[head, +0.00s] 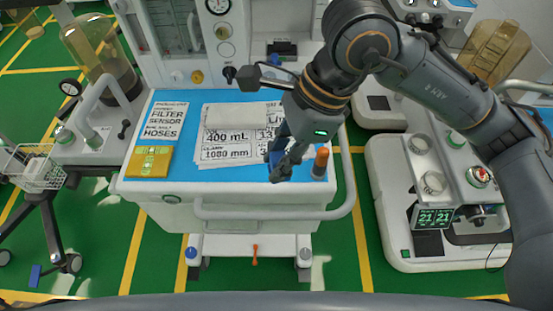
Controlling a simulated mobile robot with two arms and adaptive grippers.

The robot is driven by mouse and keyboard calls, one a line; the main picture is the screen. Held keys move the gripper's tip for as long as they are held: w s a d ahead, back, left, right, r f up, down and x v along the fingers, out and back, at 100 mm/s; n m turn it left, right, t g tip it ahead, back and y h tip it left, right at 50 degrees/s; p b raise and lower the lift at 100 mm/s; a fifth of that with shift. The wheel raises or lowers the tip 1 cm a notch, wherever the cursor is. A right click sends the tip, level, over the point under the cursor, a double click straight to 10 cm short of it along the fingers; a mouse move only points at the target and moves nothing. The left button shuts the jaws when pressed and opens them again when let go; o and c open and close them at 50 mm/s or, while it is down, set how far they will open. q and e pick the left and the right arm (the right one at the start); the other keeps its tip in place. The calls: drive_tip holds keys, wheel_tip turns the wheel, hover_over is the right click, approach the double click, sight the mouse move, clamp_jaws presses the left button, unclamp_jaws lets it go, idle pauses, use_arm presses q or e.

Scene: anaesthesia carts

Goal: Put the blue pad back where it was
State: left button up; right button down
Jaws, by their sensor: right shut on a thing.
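My right gripper (282,170) is over the right front part of the cart's blue top, fingers pointing down and left. It is shut on a small blue thing (274,157), which appears to be the blue pad. The gripper hides most of it, and I cannot tell whether it touches the top. An orange-tipped cylinder (320,163) stands just right of the gripper. My left gripper is not in view.
Printed sheets (226,147) lie left of the gripper, partly behind it. A yellow block (149,161) sits at the left of the blue top (185,180). A white handrail (275,213) runs along the front. Another machine with a display (432,217) stands right.

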drive_tip(key=w+f+m, duration=0.1)
drive_tip(key=w+f, duration=0.1)
drive_tip(key=w, duration=0.2)
drive_tip(key=w+f+m+p, duration=0.1)
drive_tip(key=w+f, duration=0.2)
drive_tip(key=w, duration=0.1)
drive_tip(key=w+f+t+p, duration=0.1)
drive_tip(key=w+f, duration=0.2)
drive_tip(key=shift+w+a+f+m, duration=0.15)
drive_tip(key=shift+w+a+m, duration=0.1)
drive_tip(key=shift+w+m, duration=0.15)
drive_tip(key=shift+w+f, duration=0.15)
drive_tip(key=shift+f, duration=0.05)
drive_tip(key=f, duration=0.1)
drive_tip(key=f+p, duration=0.1)
drive_tip(key=f, duration=0.1)
drive_tip(key=shift+w, duration=0.35)
drive_tip(key=shift+f, duration=0.35)
drive_tip(key=shift+d+f, duration=0.1)
